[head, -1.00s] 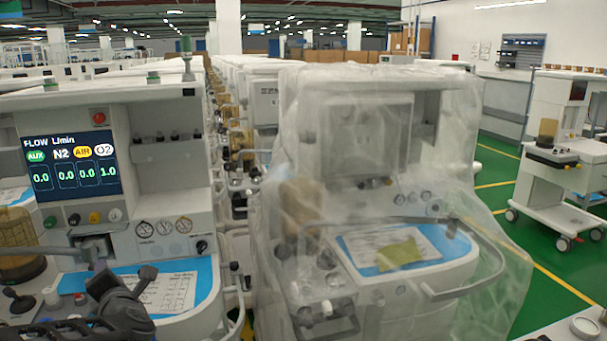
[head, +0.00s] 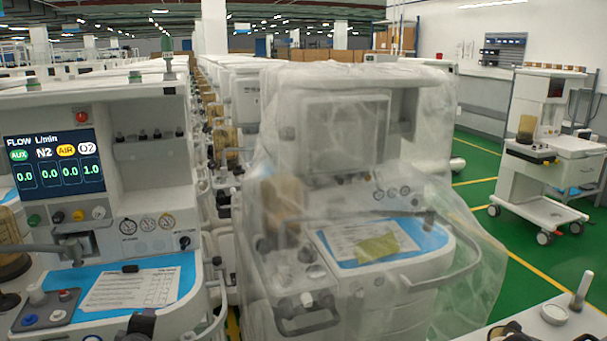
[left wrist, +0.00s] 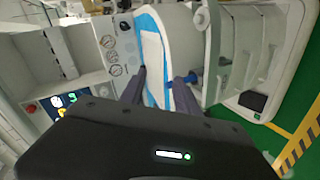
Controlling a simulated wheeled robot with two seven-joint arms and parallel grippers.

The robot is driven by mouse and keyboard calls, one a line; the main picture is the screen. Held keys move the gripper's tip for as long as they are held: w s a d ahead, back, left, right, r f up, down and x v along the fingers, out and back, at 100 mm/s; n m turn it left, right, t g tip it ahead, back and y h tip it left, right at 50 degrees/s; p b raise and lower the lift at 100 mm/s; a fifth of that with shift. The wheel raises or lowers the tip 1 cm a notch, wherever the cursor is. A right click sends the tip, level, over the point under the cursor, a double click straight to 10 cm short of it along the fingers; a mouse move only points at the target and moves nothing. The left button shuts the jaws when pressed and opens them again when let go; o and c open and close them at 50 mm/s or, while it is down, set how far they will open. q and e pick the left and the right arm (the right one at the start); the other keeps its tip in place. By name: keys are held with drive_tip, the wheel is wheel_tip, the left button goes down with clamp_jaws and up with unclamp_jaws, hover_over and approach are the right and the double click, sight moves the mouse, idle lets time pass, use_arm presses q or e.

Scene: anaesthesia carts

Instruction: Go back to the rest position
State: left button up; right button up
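My left gripper (left wrist: 161,82) shows in the left wrist view with its two dark fingers apart and nothing visible between them. Beyond the fingers are the blue worktop and white sheet of the left anaesthesia cart (left wrist: 88,75). In the head view, that cart (head: 150,195) stands at the left with its flow screen (head: 55,163) lit. A dark part of my left arm shows at the bottom edge, in front of the cart; its fingers are hidden there. I do not see my right gripper.
A cart under clear plastic (head: 350,180) stands close to the right of the lit cart, leaving a narrow gap. Another cart (head: 545,160) stands farther right on green floor. A white surface with a round knob (head: 554,314) is near at lower right.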

use_arm(q)
drive_tip(key=s+d+f+m+g+h, duration=0.25)
drive_tip(key=s+d+f+m, duration=0.25)
drive_tip(key=d+f, duration=0.4)
drive_tip(key=s+d+f+m+g+h, duration=0.2)
drive_tip(key=s+d+f+m+h, duration=0.3)
drive_tip(key=f, duration=0.7)
drive_tip(key=s+d+f+m+g, duration=0.2)
drive_tip(key=s+d+f, duration=0.2)
drive_tip(key=s, duration=0.3)
drive_tip(key=s+d+f+m+g+h, duration=0.1)
drive_tip(key=s+d+f+m+g, duration=0.1)
drive_tip(key=s+d+f, duration=0.3)
drive_tip(key=s+d+f+m+g, duration=0.2)
drive_tip(key=s+d+f+g, duration=0.1)
drive_tip(key=s, duration=0.6)
drive_tip(key=d+f, duration=0.1)
drive_tip(key=d, duration=0.1)
drive_tip(key=shift+s+d+f, duration=0.15)
drive_tip(key=shift+s+d, duration=0.15)
drive_tip(key=shift+s, duration=0.1)
drive_tip(key=shift+w, duration=0.1)
drive_tip(key=shift+o, duration=0.3)
